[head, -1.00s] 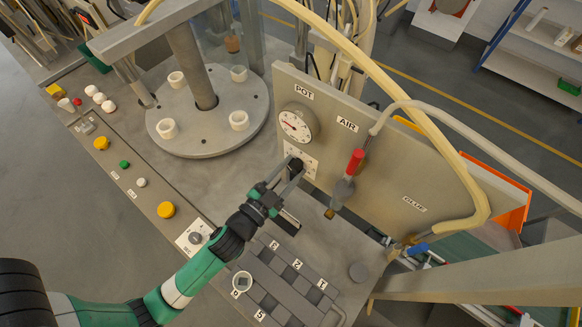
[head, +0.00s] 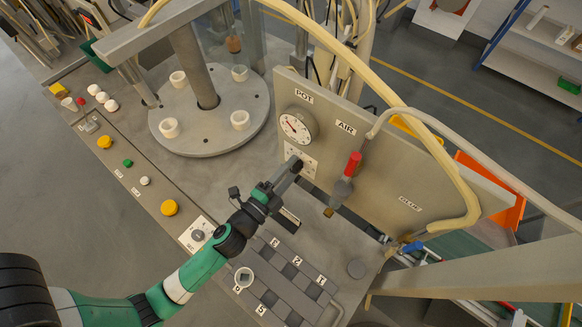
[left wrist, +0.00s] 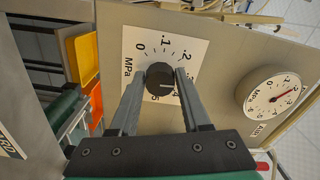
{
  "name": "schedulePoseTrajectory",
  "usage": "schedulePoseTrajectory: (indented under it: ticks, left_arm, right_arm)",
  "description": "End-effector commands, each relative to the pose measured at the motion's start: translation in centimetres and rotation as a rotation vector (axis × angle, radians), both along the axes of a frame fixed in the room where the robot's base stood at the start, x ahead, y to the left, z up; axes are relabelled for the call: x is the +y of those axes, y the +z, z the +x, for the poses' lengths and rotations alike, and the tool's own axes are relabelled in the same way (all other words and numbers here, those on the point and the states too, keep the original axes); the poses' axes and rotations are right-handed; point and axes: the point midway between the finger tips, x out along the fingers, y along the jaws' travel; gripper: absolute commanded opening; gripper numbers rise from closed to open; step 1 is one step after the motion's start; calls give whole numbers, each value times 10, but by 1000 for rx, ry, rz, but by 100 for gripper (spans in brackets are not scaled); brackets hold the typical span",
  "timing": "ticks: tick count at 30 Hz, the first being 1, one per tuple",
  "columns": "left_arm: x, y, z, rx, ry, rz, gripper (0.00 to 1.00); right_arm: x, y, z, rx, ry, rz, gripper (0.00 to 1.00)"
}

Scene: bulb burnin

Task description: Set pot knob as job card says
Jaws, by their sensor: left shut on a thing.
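The black pot knob (left wrist: 160,76) sits on a white scale plate (left wrist: 140,62) marked 0, .1, .2 and on in MPa. A light mark on the knob points right toward the .3 to .4 side, partly hidden by a finger. My left gripper (left wrist: 158,82) has its fingers on both sides of the knob and is shut on it. My right gripper is not seen.
A hanging red-handled tool (head: 346,178) is right of the knob on the same panel (head: 400,180). A round table (head: 205,140) with white cups stands behind left. A numbered dark tray (head: 285,282) lies in front. Yellow and green buttons line the left edge.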

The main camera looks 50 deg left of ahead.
Motion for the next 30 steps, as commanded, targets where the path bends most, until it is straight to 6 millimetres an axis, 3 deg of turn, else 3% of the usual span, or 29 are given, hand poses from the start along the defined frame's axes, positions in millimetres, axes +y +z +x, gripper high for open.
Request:
schedulePoseTrajectory:
  ticks: [20, 21, 25, 30]
  left_arm:
    - [0, 1, 0, 12, 0, 67, 0]
    - [0, 1, 0, 12, 0, 67, 53]
    - [0, 1, 0, 12, -1, 66, 76]
    - [0, 0, 0, 12, -1, 66, 76]
  right_arm:
    - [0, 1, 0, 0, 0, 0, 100]
    - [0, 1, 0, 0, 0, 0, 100]
    - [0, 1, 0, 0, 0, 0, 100]
    - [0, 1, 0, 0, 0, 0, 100]
